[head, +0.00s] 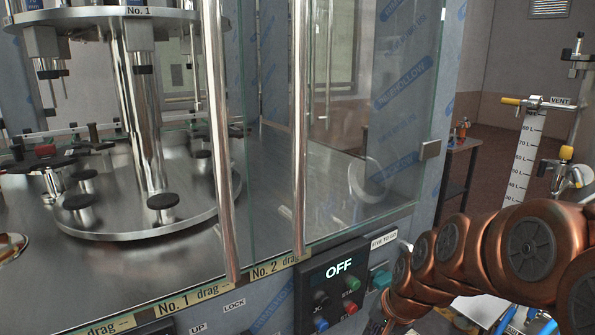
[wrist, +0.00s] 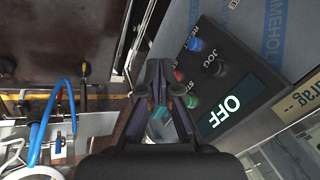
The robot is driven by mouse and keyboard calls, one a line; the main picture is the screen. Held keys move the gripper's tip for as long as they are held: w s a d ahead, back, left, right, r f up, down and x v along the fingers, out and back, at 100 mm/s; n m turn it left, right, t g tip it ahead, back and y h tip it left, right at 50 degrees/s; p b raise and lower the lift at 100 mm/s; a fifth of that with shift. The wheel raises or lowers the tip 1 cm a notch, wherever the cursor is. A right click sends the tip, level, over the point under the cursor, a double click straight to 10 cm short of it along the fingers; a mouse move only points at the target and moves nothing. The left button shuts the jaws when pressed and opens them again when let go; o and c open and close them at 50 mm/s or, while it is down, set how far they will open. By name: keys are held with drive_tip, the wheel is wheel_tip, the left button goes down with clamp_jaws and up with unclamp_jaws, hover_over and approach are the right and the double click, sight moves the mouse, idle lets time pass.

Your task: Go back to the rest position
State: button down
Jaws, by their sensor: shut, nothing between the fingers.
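My gripper (wrist: 160,103) shows in the wrist view with its fingertips together and nothing held between them. It is near the control panel (wrist: 228,85), with a teal part visible close to the fingertips. The panel has an OFF display and red, green and blue buttons beside it. In the head view the same panel (head: 332,290) is at the lower centre, with the display reading OFF. My copper-coloured arm reaches in from the right edge toward the panel's right side. The fingertips are hidden there behind the arm and at the frame's bottom.
Glass doors with vertical handles (head: 300,130) front the filler machine, whose round metal platform (head: 150,215) carries several black-topped pedestals. A level scale (head: 522,150) with yellow-handled valves stands at right. A blue hose (wrist: 50,100) and pipes lie left in the wrist view.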

drive_tip(key=s+d+r+n+g+h+p, duration=0.1)
drive_tip(key=s+r+n+g+p, duration=0.1)
drive_tip(key=s, duration=1.1)
drive_tip(key=s+d+r+n+g+h+p, duration=0.1)
drive_tip(key=s+r+p, duration=0.6)
drive_tip(key=s, duration=0.7)
wheel_tip(320, 180, up, 2)
drive_tip(key=d+n+g, duration=0.1)
drive_tip(key=n+g, duration=0.1)
drive_tip(key=n, duration=0.1)
drive_tip(key=shift+s+r+g+h, duration=0.2)
drive_tip(key=shift+r+g+h, duration=0.05)
drive_tip(key=shift+g+h, duration=0.05)
